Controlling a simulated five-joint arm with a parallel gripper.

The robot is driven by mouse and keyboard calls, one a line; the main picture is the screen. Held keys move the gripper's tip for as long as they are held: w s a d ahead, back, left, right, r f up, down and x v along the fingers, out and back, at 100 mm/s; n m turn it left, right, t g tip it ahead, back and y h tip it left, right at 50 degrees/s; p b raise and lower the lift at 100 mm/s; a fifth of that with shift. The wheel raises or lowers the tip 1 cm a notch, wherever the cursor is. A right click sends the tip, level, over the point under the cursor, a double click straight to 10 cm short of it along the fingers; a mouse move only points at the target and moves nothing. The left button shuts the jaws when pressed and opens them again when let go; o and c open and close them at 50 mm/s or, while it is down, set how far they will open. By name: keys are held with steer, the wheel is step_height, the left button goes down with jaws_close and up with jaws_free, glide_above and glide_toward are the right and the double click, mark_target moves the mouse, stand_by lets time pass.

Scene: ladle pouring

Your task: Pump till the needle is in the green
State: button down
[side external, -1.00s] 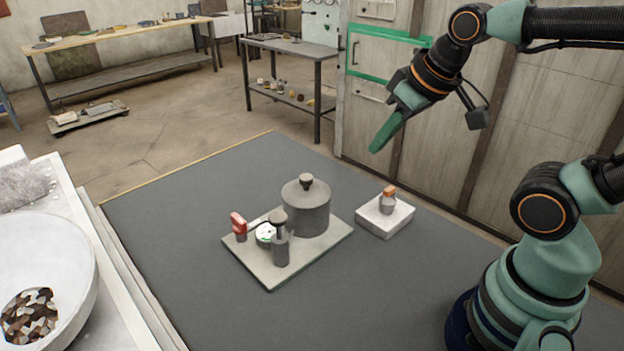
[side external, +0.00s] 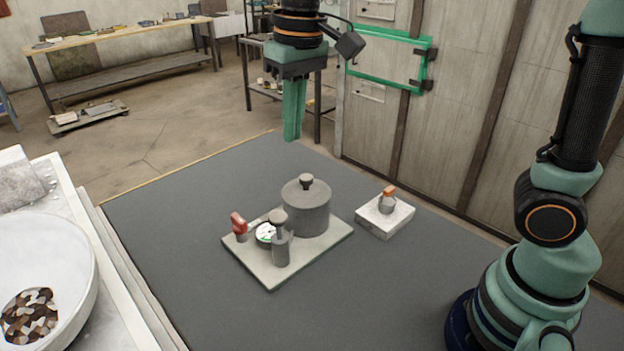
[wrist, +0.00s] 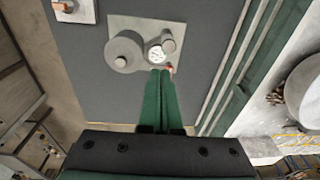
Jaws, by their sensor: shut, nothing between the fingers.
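A light base plate (side external: 315,250) on the dark mat carries a grey tank (side external: 307,212) with a knob on top. It also carries a small pump cylinder (side external: 281,249) with a dark knob, a round white gauge (side external: 265,233) and a red-handled part (side external: 239,224). The gauge also shows in the wrist view (wrist: 156,54), but its needle is too small to read. My gripper (side external: 292,138) points straight down, shut and empty, high above and behind the plate. In the wrist view my fingertips (wrist: 160,72) overlap the picture near the gauge.
A white block (side external: 385,217) with a small orange-topped bottle (side external: 388,200) stands right of the plate. A white bowl (side external: 75,265) with brown pieces is at the left on a pale counter. The mat's front is clear.

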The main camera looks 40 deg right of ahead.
mark_target(278, 217)
steer(key=shift+g, duration=0.6)
steer(key=shift+w+a+f, duration=0.15)
steer(key=shift+w+a, duration=0.1)
steer(key=shift+a, duration=0.35)
steer(key=shift+w+a+f, duration=0.1)
steer(key=shift+w+a, duration=0.1)
steer(key=shift+a, duration=0.45)
steer(key=shift+w+a+f, duration=0.15)
steer(key=shift+w+a, duration=0.1)
steer(key=shift+a, duration=0.35)
steer(key=f, duration=1.4)
steer(key=shift+w+d, duration=0.15)
steer(key=shift+d, duration=0.15)
steer(key=shift+f, duration=2.05)
step_height(278, 217, up, 14)
steer(key=shift+a+r, duration=0.2)
steer(key=shift+a, duration=0.1)
